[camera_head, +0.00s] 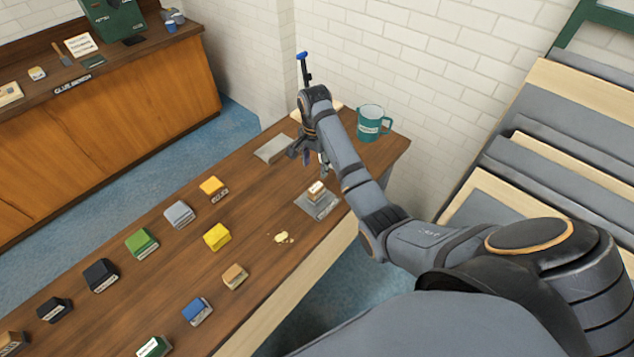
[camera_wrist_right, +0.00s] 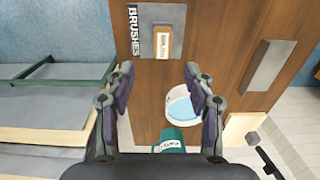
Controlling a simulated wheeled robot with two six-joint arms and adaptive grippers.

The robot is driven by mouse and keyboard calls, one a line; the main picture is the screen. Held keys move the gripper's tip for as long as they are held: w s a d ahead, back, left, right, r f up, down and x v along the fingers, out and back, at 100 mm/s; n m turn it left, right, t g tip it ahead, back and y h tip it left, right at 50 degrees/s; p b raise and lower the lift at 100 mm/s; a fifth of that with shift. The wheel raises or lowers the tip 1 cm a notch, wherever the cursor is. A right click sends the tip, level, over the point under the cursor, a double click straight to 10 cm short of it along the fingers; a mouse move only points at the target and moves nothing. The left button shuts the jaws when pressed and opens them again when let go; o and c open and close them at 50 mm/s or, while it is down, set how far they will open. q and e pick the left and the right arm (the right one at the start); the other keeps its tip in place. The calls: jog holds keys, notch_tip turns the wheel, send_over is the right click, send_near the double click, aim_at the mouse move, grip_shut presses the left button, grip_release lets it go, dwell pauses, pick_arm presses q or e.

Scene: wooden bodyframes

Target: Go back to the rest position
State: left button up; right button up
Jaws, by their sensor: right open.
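My right arm reaches from the lower right across the far end of the long wooden table (camera_head: 330,245) in the head view. My right gripper (camera_head: 311,157) hangs above the table, open, with nothing visible between its fingers. It also shows open in the right wrist view (camera_wrist_right: 164,85), its two fingers well apart. My left gripper is not in view.
A grey plate (camera_head: 273,148) lies left of the gripper. A grey pad (camera_head: 326,206) holding a small pale block (camera_head: 316,189) lies nearer me. Several coloured blocks, including a yellow one (camera_head: 217,237), fill the left part. Panels (camera_head: 540,160) lean at right.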

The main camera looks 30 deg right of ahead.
jog(key=s+f+n+t, duration=0.1)
jog(key=s+f+n, duration=0.5)
jog(key=s, duration=0.3)
jog(key=s+a+r+n+t, duration=0.25)
jog(key=s+n, duration=0.65)
jog(key=s, duration=0.6)
jog(key=s+d+f+g+h+b, duration=0.1)
jog(key=d+f+b, duration=0.15)
jog(key=f, duration=1.25)
jog(key=s+d+f+b, duration=0.1)
jog(key=f+b, duration=0.3)
jog(key=f, duration=1.2)
pick_arm(q)
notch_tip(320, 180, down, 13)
jog(key=b, duration=0.6)
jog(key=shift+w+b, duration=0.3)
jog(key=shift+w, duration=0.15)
pick_arm(e)
jog(key=s+f, duration=0.9)
jog(key=f, duration=0.3)
jog(key=s+d+f+m+g, duration=0.1)
jog(key=s+f, duration=0.9)
jog(key=f, duration=0.2)
jog(key=shift+d, duration=0.15)
